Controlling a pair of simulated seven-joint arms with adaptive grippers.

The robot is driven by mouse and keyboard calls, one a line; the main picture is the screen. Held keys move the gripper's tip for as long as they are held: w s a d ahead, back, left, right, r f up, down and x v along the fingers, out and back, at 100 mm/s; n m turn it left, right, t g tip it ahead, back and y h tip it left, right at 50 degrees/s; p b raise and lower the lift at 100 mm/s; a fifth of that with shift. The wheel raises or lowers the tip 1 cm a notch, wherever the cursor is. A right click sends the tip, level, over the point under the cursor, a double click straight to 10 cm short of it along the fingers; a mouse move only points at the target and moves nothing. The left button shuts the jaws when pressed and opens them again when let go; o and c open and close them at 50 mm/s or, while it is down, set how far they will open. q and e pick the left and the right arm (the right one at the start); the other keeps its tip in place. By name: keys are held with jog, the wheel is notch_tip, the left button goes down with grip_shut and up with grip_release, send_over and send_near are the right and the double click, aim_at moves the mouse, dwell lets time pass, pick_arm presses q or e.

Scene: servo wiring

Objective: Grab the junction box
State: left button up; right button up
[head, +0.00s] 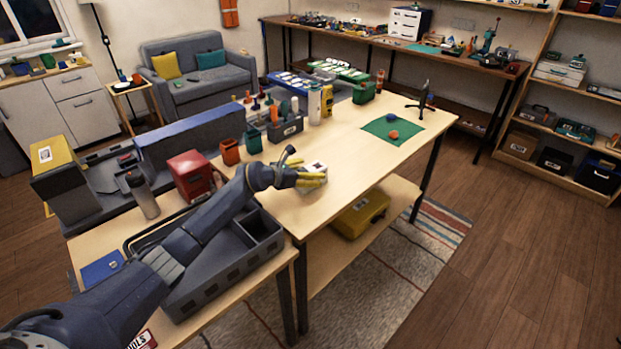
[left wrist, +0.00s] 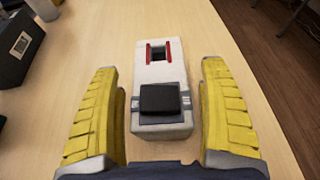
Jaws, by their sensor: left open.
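The junction box (left wrist: 163,72) is a white block with a black square cap and two red strips beside a dark slot. In the left wrist view it lies on the wooden table between the yellow fingers of my left gripper (left wrist: 161,115). The gripper is open, with a visible gap on each side of the box. In the head view the box (head: 315,170) sits near the table's front edge, with the left gripper (head: 300,178) at it and partly covering it. My right gripper is not in view.
A grey tray (head: 190,304) lies under my left arm. A red box (head: 189,174), orange cups and a dark bin (head: 285,128) stand left of and behind the gripper. The table (head: 350,150) right of the box is clear.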

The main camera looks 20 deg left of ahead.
pick_arm(q)
jog(key=shift+w+d+f, duration=0.2)
jog(key=shift+w+d, duration=0.05)
jog(key=shift+w, duration=0.1)
jog(key=c, duration=1.5)
